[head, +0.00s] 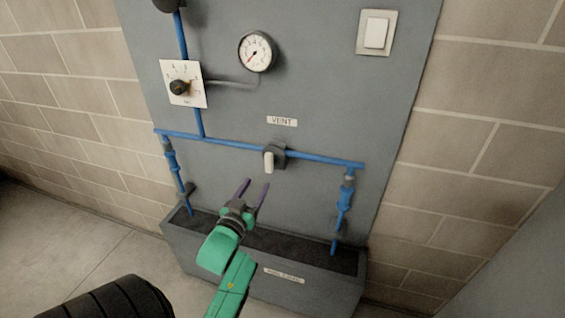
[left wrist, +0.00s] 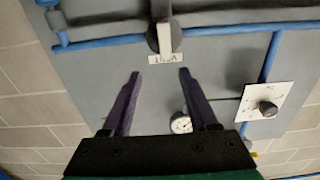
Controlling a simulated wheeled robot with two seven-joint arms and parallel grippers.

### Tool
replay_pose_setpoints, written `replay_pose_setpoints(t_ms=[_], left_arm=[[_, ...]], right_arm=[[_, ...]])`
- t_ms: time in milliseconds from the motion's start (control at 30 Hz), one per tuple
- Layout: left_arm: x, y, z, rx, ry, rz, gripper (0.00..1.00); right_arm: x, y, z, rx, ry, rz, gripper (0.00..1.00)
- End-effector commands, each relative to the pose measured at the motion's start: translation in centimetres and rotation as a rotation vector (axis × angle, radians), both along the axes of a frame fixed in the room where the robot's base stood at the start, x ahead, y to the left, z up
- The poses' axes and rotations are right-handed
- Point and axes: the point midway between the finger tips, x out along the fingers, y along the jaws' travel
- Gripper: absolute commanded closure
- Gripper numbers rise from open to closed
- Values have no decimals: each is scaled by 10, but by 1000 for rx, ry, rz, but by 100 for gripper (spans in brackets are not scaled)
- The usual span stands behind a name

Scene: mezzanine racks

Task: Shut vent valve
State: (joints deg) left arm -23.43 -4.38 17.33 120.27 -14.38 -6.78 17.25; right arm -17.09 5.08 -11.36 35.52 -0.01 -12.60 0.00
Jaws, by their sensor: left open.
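The vent valve (head: 273,156) sits on the horizontal blue pipe, under a "VENT" label (head: 282,121) on the grey panel. Its pale lever (head: 268,163) hangs downward, across the pipe. In the left wrist view, which is turned upside down, the lever (left wrist: 164,38) is at the top middle. My left gripper (head: 254,186) is open and empty, below and in front of the valve, its purple fingers pointing toward it. In the left wrist view the fingertips (left wrist: 160,72) are apart from the lever. My right gripper is in neither view.
A grey trough (head: 317,293) stands below, with blue drop pipes (head: 343,205) on both sides. A pressure gauge (head: 257,52), a dial knob plate (head: 183,84) and a white switch (head: 376,33) are higher on the panel. Brick wall (head: 480,130) flanks it.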

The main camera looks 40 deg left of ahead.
Motion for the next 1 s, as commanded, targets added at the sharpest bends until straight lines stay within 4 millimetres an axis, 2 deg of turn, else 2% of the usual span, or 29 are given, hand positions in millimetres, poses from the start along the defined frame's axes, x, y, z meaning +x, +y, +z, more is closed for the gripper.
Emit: replay_pose_setpoints(t_ms=[267,400,500,633,867,900,967,1000], left_arm=[[63,22,4,0,-2,0,40],[98,34,3,0,0,0,40],[117,41,1,0,1,0,40],[129,45,0,0,2,0,40],[131,45,-1,0,2,-1,40],[131,45,-1,0,2,-1,44],[131,45,-1,0,2,-1,67],[131,45,-1,-1,3,-1,82]], right_arm=[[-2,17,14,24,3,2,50],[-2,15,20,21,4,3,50],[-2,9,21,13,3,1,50],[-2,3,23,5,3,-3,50],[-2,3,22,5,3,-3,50],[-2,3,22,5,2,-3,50],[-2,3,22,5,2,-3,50],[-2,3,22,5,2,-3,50]])
